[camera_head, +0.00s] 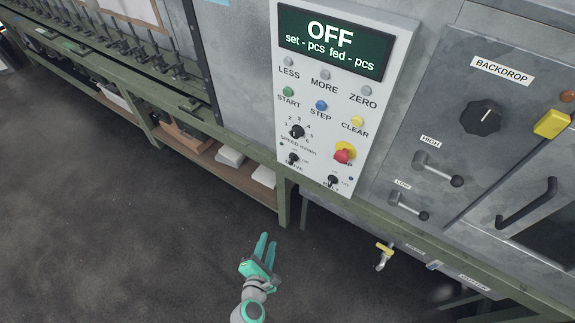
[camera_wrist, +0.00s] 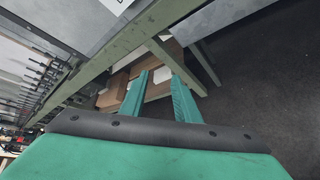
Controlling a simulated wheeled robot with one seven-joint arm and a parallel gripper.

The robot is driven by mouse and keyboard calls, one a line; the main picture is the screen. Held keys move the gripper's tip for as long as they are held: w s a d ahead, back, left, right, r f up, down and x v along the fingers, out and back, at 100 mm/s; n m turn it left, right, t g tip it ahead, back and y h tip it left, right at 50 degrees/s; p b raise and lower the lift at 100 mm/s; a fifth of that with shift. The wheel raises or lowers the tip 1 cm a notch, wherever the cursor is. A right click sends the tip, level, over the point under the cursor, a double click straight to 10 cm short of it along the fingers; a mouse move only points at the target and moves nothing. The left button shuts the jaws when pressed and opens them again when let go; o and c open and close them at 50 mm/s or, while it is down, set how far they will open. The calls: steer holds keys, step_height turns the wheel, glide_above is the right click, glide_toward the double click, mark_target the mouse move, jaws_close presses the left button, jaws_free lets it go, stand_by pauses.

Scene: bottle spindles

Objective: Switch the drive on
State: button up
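The control panel (camera_head: 345,100) is a light box on the front of the machine. Its display (camera_head: 333,42) reads OFF, with "set - pcs fed - pcs" below. A small black toggle marked DRIVE (camera_head: 293,159) sits at the panel's lower left, under the speed knob (camera_head: 297,131). Another black toggle (camera_head: 333,181) is at the lower right, under the red stop button (camera_head: 343,153). My gripper (camera_head: 267,246) is low and in front of the bench, well below the panel. It is open and empty; its two green fingers (camera_wrist: 161,88) show apart in the wrist view.
A green bench frame (camera_head: 215,130) with a lower shelf holding boxes runs to the left. A grey cabinet with a backdrop knob (camera_head: 482,117), levers and a handle (camera_head: 527,204) is at the right. A yellow-handled valve (camera_head: 384,255) hangs below it. The floor around my gripper is clear.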

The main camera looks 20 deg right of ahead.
steer(key=w+d+r+n+h, duration=0.4)
steer(key=w+r, duration=0.2)
steer(key=w, duration=0.3)
steer(key=n+h, duration=0.1)
steer(key=h, duration=0.3)
glide_toward(290, 161)
steer(key=shift+g, duration=0.3)
steer(key=x, duration=0.8)
steer(key=shift+w+a, duration=0.1)
jaws_close()
